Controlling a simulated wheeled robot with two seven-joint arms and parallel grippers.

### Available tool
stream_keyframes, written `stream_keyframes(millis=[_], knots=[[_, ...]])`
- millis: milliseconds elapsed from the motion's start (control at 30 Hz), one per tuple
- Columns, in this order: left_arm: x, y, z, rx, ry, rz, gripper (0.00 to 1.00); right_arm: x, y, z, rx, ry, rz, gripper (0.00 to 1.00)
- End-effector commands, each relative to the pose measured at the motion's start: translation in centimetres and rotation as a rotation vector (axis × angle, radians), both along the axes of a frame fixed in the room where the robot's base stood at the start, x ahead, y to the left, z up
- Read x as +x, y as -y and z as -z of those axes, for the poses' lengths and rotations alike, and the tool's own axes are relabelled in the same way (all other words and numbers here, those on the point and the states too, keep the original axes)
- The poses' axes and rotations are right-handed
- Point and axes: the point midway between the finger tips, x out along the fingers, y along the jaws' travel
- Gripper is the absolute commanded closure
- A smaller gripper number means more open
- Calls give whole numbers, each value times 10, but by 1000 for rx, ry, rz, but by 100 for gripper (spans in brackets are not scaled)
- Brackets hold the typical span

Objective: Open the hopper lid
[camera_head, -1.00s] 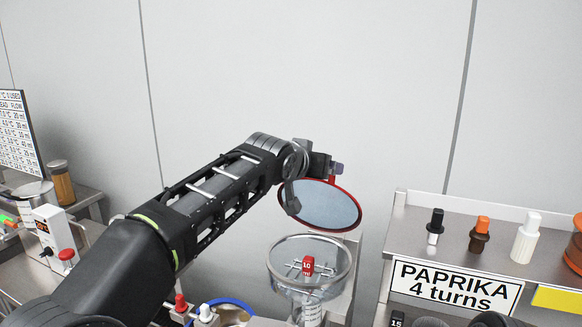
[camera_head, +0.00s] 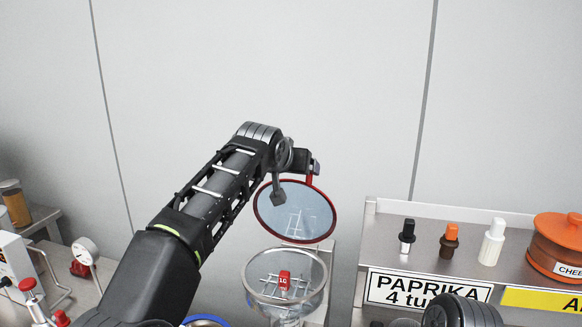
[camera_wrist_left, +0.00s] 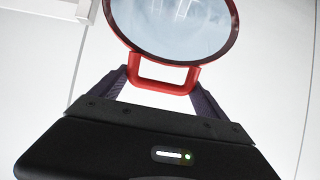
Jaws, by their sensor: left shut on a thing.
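The hopper lid (camera_head: 262,214) is a round clear disc with a red rim, tilted steeply up above the back of the hopper. In the left wrist view the lid (camera_wrist_left: 172,25) has a red loop handle (camera_wrist_left: 163,80) between my two fingers. My left gripper (camera_head: 313,172) is shut on that handle; it also shows in the left wrist view (camera_wrist_left: 163,92). The hopper (camera_head: 255,290) is a clear round bowl below the lid. Its mouth is uncovered, with a metal grid and a red block (camera_head: 284,281) inside. My right gripper is not in view; a dark rounded part shows at the bottom right.
A steel shelf (camera_head: 390,225) on the right holds several small bottles and an orange pot (camera_head: 560,245), with a PAPRIKA sign (camera_head: 425,291) on its front. A dial gauge (camera_head: 86,251) and red knobs stand at the left. The wall behind is bare.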

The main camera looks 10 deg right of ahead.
Motion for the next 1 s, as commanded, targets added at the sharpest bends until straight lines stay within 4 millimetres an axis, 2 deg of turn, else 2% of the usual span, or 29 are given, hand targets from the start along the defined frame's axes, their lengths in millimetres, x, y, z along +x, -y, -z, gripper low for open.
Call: stream_keyframes(millis=[133,167,200,267,633,1000], knots=[[-1,2,4,2,-9,3,87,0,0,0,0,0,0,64],[-1,2,4,2,-9,3,13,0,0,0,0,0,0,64],[-1,2,4,2,-9,3,10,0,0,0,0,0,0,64],[-1,2,4,2,-8,2,5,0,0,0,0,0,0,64],[-6,-1,-1,0,-2,1,5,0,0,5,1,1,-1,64],[-51,-18,-27,1,-3,3,5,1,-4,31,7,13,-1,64]])
